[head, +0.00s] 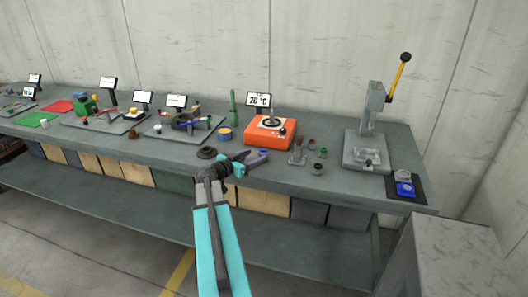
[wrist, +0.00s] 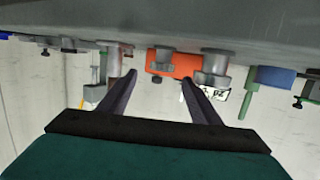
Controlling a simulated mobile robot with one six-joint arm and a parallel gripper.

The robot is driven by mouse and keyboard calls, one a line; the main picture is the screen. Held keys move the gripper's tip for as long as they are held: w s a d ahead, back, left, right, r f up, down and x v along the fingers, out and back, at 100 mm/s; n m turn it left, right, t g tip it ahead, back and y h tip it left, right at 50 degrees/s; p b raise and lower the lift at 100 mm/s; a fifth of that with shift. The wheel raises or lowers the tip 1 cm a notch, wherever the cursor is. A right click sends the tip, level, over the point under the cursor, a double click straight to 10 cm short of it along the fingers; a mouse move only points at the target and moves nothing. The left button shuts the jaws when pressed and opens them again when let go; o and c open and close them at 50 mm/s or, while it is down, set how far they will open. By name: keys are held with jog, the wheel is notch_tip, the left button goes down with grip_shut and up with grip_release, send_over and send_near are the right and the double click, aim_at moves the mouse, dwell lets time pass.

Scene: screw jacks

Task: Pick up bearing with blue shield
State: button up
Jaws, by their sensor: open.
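A small blue round piece (head: 405,189), which looks like the bearing with the blue shield, lies on a black mat at the right end of the bench in the head view. A grey-white round piece (head: 403,175) lies just behind it. My gripper (head: 256,158) is at the bench's front edge, in front of the orange device and well left of the mat. It is open and empty. The wrist view, which is upside down, shows both dark fingers apart (wrist: 160,82).
An orange device (head: 270,132) with a 20 °C display stands behind my gripper. Several small cups and posts (head: 318,168) stand to its right. A grey press (head: 368,140) with a yellow lever stands left of the mat. Fixtures and screens fill the left side.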

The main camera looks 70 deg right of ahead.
aim_at(265, 151)
jog(key=shift+s+d, duration=0.1)
jog(key=shift+d, duration=0.2)
jog(key=shift+w+p+x, duration=0.2)
jog(key=shift+p+x, duration=0.8)
jog(key=shift+x, duration=0.25)
jog(key=shift+p+x, duration=0.55)
jog(key=shift+x, duration=0.85)
jog(key=shift+f, duration=0.1)
jog(key=c, duration=1.2)
